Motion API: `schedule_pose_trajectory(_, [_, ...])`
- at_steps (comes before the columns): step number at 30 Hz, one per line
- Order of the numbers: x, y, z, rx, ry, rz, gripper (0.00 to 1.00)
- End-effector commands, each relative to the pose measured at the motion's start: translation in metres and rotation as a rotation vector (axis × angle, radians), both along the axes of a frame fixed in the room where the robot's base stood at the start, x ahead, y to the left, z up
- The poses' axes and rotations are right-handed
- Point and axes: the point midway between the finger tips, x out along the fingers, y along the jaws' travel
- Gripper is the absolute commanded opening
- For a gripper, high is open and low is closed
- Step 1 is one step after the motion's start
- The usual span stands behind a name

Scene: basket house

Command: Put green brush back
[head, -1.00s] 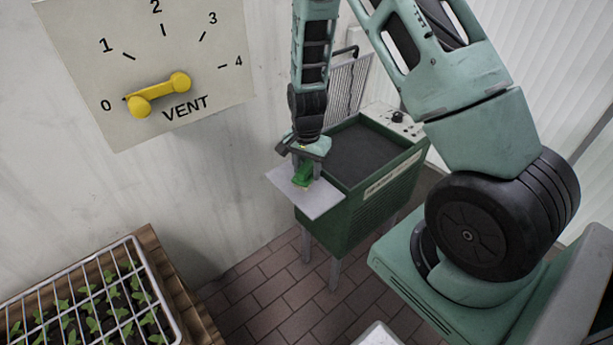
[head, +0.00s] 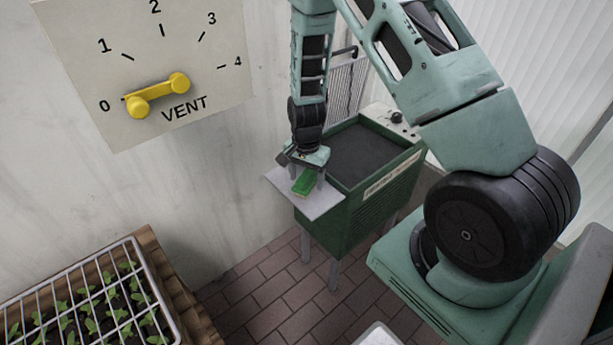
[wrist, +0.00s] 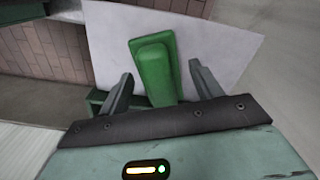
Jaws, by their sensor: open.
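The green brush (head: 304,182) lies on a pale grey shelf (head: 320,207) at the side of a green box-like unit. My gripper (head: 306,176) is just above the shelf, with its fingers apart. In the wrist view the green brush (wrist: 154,70) lies on the pale shelf (wrist: 105,30), and its near end is between the two open fingers of my gripper (wrist: 160,90). A gap shows between the brush and the fingers on both sides. The underside of the brush is hidden.
The green unit (head: 345,215) with a dark top stands on legs beside the shelf. A wall panel marked VENT has a yellow handle (head: 158,94) near 0. A wire-covered seedling tray (head: 150,275) is at lower left. The brick floor (head: 270,305) between is clear.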

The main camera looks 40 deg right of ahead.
Motion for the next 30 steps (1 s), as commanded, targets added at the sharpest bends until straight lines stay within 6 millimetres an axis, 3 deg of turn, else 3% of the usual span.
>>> schedule_pose_trajectory(5, [0.001, 0.0, 0.023, -0.001, -0.004, 0.001, 0.65])
schedule_pose_trajectory(15, [0.001, 0.001, 0.093, -0.001, -0.005, 0.002, 0.65])
schedule_pose_trajectory(23, [0.0, 0.003, 0.121, 0.002, -0.002, 0.01, 0.65])
schedule_pose_trajectory(26, [-0.004, 0.026, 0.134, 0.022, -0.008, 0.095, 0.65])
schedule_pose_trajectory(29, [-0.021, 0.081, 0.159, 0.065, -0.019, 0.321, 0.65])
schedule_pose_trajectory(30, [-0.034, 0.109, 0.172, 0.083, -0.026, 0.449, 0.65])
